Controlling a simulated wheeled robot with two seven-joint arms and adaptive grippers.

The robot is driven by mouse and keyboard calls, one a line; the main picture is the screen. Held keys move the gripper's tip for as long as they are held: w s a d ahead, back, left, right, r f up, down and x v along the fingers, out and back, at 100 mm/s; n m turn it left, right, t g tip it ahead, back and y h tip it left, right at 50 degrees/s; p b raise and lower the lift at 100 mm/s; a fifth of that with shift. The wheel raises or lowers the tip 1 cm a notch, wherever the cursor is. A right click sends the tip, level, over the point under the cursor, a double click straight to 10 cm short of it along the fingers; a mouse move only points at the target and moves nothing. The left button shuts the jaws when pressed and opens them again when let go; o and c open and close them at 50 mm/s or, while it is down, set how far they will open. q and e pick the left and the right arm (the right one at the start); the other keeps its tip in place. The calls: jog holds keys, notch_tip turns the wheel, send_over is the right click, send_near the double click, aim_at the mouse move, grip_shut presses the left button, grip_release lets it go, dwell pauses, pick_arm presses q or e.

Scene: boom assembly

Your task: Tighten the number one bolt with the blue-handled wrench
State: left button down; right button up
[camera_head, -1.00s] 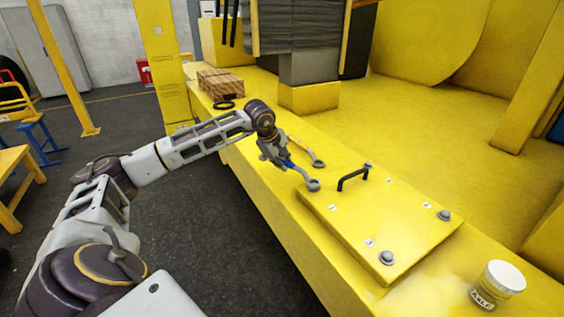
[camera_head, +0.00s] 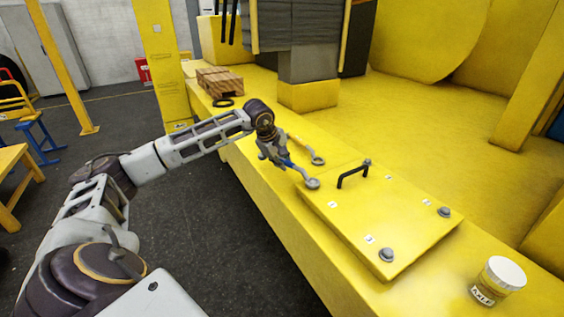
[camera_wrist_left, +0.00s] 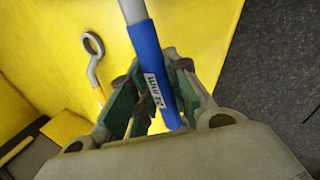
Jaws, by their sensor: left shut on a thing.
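My left gripper (camera_head: 278,156) is shut on the blue-handled wrench (camera_wrist_left: 150,62), around its blue handle; a small white label shows on the handle in the left wrist view. The wrench's grey ring end (camera_head: 312,183) is at the left corner of the yellow cover plate (camera_head: 400,218). A bolt under the ring is hidden or too small to tell, and I cannot tell whether the ring touches the plate. Bolts show at the front corner (camera_head: 387,255), right corner (camera_head: 444,212) and back corner (camera_head: 367,163). The small number labels are unreadable. My right gripper is out of view.
A second ring wrench (camera_head: 318,161) lies on the yellow beam behind the gripper. A black handle (camera_head: 352,177) rises from the plate. A white-lidded jar (camera_head: 498,281) stands at the right. A wooden crate (camera_head: 220,81) and a black ring (camera_head: 223,103) sit at the back.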

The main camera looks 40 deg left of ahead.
pick_arm(q)
jog(key=shift+w, duration=0.25)
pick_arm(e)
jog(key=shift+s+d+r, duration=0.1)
pick_arm(q)
jog(key=shift+w+m, duration=0.2)
jog(key=shift+m, duration=0.2)
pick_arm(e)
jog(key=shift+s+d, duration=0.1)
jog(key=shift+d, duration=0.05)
pick_arm(q)
jog(key=shift+w+r+h, duration=0.1)
jog(key=shift+h, duration=0.2)
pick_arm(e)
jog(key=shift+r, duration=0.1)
pick_arm(q)
jog(key=shift+w+d+m+p, duration=0.1)
jog(key=shift+w+m+p, duration=0.2)
jog(key=shift+w+p, duration=0.1)
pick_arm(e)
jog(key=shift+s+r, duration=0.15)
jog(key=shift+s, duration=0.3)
pick_arm(q)
jog(key=shift+s, duration=0.1)
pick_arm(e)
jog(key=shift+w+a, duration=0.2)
